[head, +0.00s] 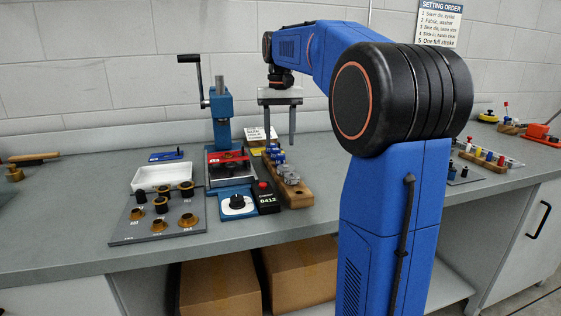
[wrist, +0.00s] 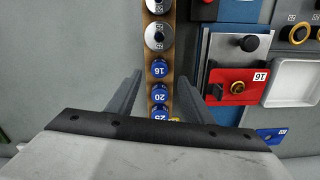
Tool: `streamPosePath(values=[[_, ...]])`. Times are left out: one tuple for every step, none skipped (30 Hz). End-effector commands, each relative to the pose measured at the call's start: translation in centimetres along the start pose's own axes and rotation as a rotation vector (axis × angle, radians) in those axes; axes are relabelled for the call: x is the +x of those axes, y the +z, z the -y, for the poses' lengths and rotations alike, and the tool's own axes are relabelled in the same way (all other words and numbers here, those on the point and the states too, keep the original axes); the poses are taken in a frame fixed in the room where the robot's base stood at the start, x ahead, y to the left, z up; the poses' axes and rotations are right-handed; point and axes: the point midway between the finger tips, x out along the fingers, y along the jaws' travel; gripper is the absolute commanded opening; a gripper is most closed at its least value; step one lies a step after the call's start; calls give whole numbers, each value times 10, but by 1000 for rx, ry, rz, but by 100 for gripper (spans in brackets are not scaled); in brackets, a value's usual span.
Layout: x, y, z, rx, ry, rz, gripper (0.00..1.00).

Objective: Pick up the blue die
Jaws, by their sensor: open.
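Several blue dies stand in a row on a wooden rack (head: 302,200). In the wrist view they are a blue die marked 16 (wrist: 159,69), one marked 20 (wrist: 159,95) and one marked 25 (wrist: 160,115), the last partly hidden by my gripper body. My gripper (wrist: 161,82) is open and empty, with one finger on each side of the blue row. In the head view my gripper (head: 280,144) points down at the far end of the rack. How high the fingertips are above the dies is hard to tell.
Silver dies (wrist: 158,36) fill the rack's other end. A blue hand press (head: 222,105) with a red slide (wrist: 240,85) stands beside the rack. A white tray (head: 139,179), a grey plate with rings (head: 130,228) and a black 0412 box (head: 266,199) are nearby.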

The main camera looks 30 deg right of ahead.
Motion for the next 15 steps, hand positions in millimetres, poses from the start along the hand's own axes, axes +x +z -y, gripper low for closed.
streamPosePath(values=[[5,0,0,0,0,0,47],[7,0,0,0,0,0,47],[10,0,0,0,0,0,47],[11,0,0,0,0,0,47],[12,0,0,0,0,0,47],[14,0,0,0,0,0,47],[15,0,0,0,0,0,47],[18,1,0,0,0,-1,47],[22,1,-1,0,0,0,47],[26,2,-1,0,0,1,47],[30,3,-1,0,0,1,47],[36,3,-2,0,0,0,47],[40,4,-2,0,0,1,47],[44,4,-2,0,0,1,47],[49,4,-2,0,0,0,47]])
